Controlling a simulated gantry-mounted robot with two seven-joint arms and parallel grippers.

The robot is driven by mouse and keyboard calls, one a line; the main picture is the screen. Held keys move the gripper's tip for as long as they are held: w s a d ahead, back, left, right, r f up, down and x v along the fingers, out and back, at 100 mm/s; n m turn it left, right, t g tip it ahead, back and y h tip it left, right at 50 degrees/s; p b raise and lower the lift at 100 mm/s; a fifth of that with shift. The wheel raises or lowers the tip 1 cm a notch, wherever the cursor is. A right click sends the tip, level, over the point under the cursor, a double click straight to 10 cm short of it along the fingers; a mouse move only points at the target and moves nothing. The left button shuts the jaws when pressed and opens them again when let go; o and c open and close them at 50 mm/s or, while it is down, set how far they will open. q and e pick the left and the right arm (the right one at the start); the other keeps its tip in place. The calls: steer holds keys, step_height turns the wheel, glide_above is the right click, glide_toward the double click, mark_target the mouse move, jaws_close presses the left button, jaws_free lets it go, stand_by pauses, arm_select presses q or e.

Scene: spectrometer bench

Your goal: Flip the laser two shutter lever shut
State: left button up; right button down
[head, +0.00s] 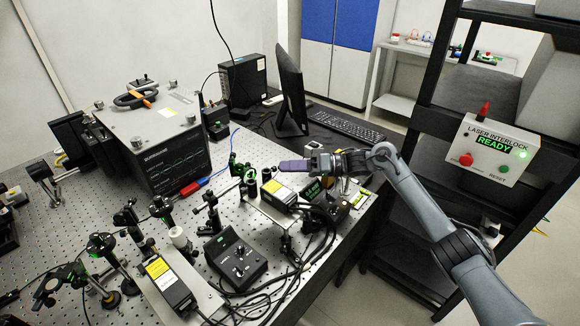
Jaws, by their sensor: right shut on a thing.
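My right gripper (319,164) reaches in from the right above the bench's right part. It is shut on a flat purple piece (294,165) that sticks out to the left of its fingers. A black laser box with a yellow label (278,192) sits just below and left of the gripper. A similar box with a yellow label (168,284) lies at the front on a pale plate. I cannot tell which is laser two. No shutter lever can be made out; the gripper may hide it. My left gripper is not in view.
A black control box with knobs (236,259) and loose cables stand in front of the right laser box. A display with green text (312,190) is below the gripper. Posts with optics crowd the left. A monitor (290,88) and keyboard (345,122) lie behind.

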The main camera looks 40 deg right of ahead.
steer(key=a+r+n+h+p, duration=0.1)
steer(key=a+n+h+p, duration=0.1)
steer(key=p, duration=0.5)
steer(key=a+r+n+g+h+p, duration=0.1)
steer(key=r+n+h+p, duration=0.1)
steer(key=p, duration=0.5)
steer(key=s+a+r+n+g+h+p, duration=0.1)
steer(key=h+p, duration=0.3)
steer(key=p, duration=0.4)
steer(key=shift+a+r+n, duration=0.25)
steer(key=shift+a+n, duration=0.55)
steer(key=shift+n, duration=0.1)
steer(key=shift+a+h, duration=0.1)
steer(key=shift+h, duration=0.2)
steer(key=shift+f, duration=0.1)
steer(key=c, duration=1.2)
jaws_free()
steer(key=shift+o, duration=0.5)
